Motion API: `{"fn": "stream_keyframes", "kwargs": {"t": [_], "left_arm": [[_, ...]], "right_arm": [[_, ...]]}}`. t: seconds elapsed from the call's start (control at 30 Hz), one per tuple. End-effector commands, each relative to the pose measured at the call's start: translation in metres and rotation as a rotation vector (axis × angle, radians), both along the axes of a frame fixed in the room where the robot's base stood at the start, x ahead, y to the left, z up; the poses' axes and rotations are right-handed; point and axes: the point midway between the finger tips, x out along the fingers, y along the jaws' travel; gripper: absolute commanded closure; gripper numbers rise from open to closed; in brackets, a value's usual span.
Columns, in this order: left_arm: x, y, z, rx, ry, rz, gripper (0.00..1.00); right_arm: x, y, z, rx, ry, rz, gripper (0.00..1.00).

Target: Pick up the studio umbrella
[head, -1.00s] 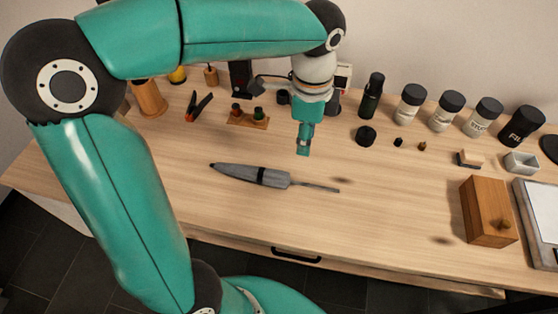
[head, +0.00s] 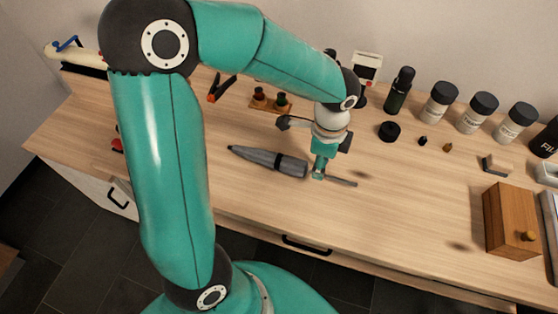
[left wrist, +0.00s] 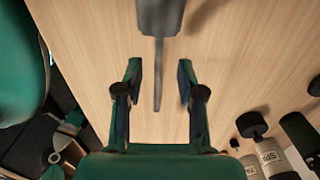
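The folded studio umbrella (head: 268,160) is grey with a dark band and dark pointed tip. It lies on the table, its thin shaft pointing right in the head view. My left gripper (head: 318,173) is over the shaft, just right of the canopy. In the left wrist view, the left gripper (left wrist: 158,80) is open, with the umbrella's shaft (left wrist: 158,75) showing between its fingers and the canopy beyond. I cannot tell its exact height above the shaft. A teal and black part at the wrist view's lower left looks like my right gripper (left wrist: 68,132); its fingers are unclear.
The wooden table (head: 370,225) is clear around the umbrella. Several bottles, including a white one with a black lid (head: 439,102), stand along the back right. A wooden box (head: 508,220) is at the right. A small wooden stand (head: 268,103) is behind the umbrella.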

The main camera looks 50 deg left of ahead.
Motion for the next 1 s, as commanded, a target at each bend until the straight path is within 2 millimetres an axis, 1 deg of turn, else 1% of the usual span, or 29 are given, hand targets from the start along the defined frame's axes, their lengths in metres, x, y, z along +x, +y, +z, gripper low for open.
{"fn": "stream_keyframes", "kwargs": {"t": [0.03, 0.1, 0.2, 0.3, 0.47, 0.5, 0.57, 0.7, 0.73, 1.0], "left_arm": [[-0.002, -0.001, -0.009, 0.001, 0.006, -0.002, 0.61], [-0.002, -0.002, -0.020, 0.000, 0.006, 0.000, 0.61], [-0.001, -0.002, -0.030, 0.000, 0.004, -0.002, 0.61], [-0.001, -0.002, -0.033, 0.000, 0.001, -0.002, 0.61], [-0.001, -0.002, -0.033, 0.000, 0.000, -0.002, 0.61], [-0.001, -0.002, -0.033, 0.000, 0.000, -0.002, 0.63], [-0.001, -0.002, -0.033, 0.000, 0.000, -0.002, 0.73], [-0.001, -0.002, -0.033, 0.000, 0.000, -0.002, 0.96], [-0.001, -0.002, -0.033, 0.000, 0.000, -0.002, 1.00], [-0.001, -0.002, -0.032, 0.000, 0.000, -0.002, 1.00]], "right_arm": [[0.000, 0.000, -0.001, 0.000, 0.000, 0.000, 0.42], [0.000, 0.000, -0.002, 0.000, 0.000, 0.000, 0.42], [0.000, 0.000, -0.003, 0.000, 0.000, 0.000, 0.42], [0.000, 0.000, -0.003, 0.000, 0.000, 0.000, 0.42], [0.000, 0.000, -0.003, 0.000, 0.000, 0.000, 0.42], [0.000, 0.000, -0.003, 0.000, 0.000, 0.000, 0.42], [0.000, 0.000, -0.003, 0.000, 0.000, 0.000, 0.42], [0.000, 0.000, -0.003, 0.000, 0.000, 0.000, 0.42], [0.000, 0.000, -0.003, 0.000, 0.000, 0.000, 0.42], [0.000, 0.000, -0.003, 0.000, 0.000, 0.000, 0.42]]}}
